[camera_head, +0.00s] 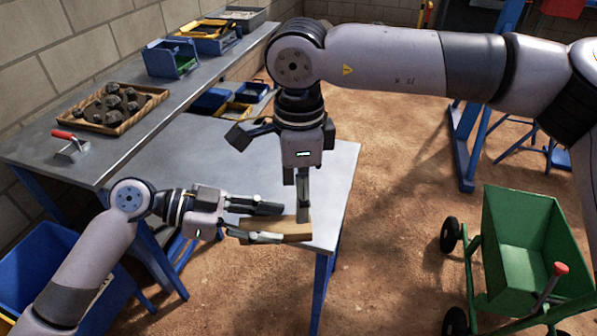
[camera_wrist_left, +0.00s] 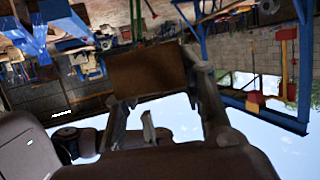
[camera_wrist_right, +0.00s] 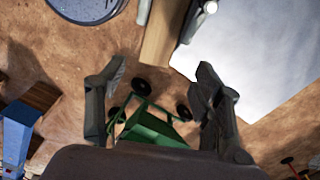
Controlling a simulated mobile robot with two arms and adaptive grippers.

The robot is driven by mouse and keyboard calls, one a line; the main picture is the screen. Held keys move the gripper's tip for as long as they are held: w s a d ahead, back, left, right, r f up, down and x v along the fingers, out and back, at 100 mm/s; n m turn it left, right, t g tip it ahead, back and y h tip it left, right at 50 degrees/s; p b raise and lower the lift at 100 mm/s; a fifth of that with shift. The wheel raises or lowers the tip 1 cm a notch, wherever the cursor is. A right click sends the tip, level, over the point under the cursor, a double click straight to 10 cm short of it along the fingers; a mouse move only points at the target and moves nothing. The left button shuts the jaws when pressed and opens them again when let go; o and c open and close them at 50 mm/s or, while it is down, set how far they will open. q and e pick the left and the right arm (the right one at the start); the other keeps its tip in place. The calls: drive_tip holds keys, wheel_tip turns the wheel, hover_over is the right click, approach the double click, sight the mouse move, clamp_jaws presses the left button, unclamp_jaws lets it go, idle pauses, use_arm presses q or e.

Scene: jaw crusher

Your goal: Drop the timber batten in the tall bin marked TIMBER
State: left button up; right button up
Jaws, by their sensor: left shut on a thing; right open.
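The timber batten (camera_head: 262,226) is a short pale-brown piece of wood. My left gripper (camera_head: 278,222) is shut on it, over the front right corner of the grey metal table. In the left wrist view the batten (camera_wrist_left: 148,75) shows as a brown block between the fingers. My right gripper (camera_head: 303,205) points down and overlaps the batten's right end in the head view. In the right wrist view my right gripper (camera_wrist_right: 160,85) is open and empty, with the batten (camera_wrist_right: 160,35) beyond its fingertips. I see no bin with a readable TIMBER mark.
A blue bin (camera_head: 35,262) stands at lower left, its marking not visible. A green wheeled cart (camera_head: 525,235) stands at right. The bench (camera_head: 130,145) holds a tray of rocks (camera_head: 105,122), a red-handled trowel (camera_head: 70,146) and small bins. Sandy floor lies open between table and cart.

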wheel_tip(320, 180, down, 8)
drive_tip(key=shift+r, duration=0.2)
use_arm(q)
drive_tip(key=shift+s, duration=0.1)
use_arm(e)
drive_tip(key=c, duration=1.2)
use_arm(q)
drive_tip(key=o, duration=1.2)
use_arm(e)
drive_tip(key=shift+c, duration=0.3)
use_arm(q)
drive_tip(key=shift+o, duration=0.2)
